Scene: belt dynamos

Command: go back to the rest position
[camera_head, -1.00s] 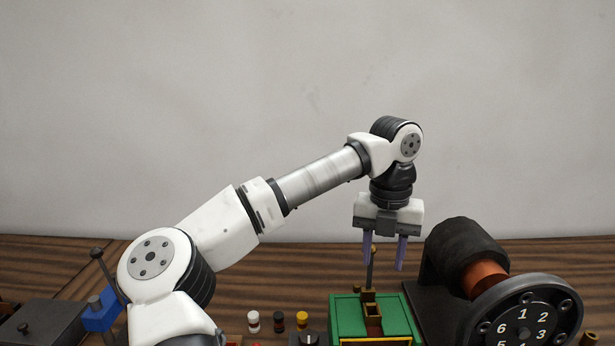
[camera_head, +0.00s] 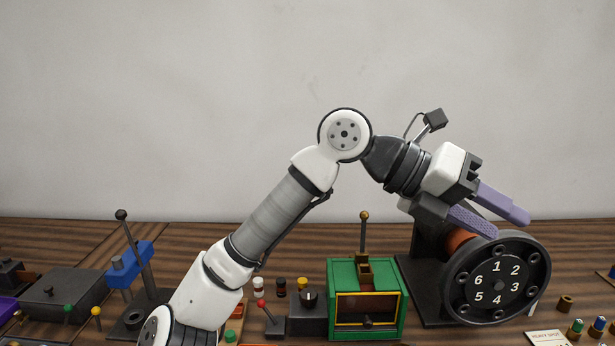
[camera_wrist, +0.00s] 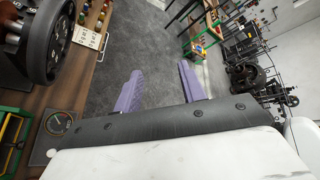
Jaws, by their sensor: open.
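My gripper (camera_head: 490,211) is open and empty in the head view, tilted down to the right with its two purple fingers apart. It is raised in front of the numbered wheel (camera_head: 497,281), overlapping its top in the picture. In the wrist view the two purple fingers of my gripper (camera_wrist: 160,88) point away over the grey floor (camera_wrist: 150,50), with nothing between them. The dark wheel also shows at the upper left of the wrist view (camera_wrist: 46,38).
The green box (camera_head: 339,314) with a brass-knobbed lever stands left of the wheel. A blue block (camera_head: 127,266) on a dark lever stand is farther left. Small coloured pieces (camera_head: 597,326) and a label card (camera_head: 546,338) lie at the right. Open floor lies beyond the table edge.

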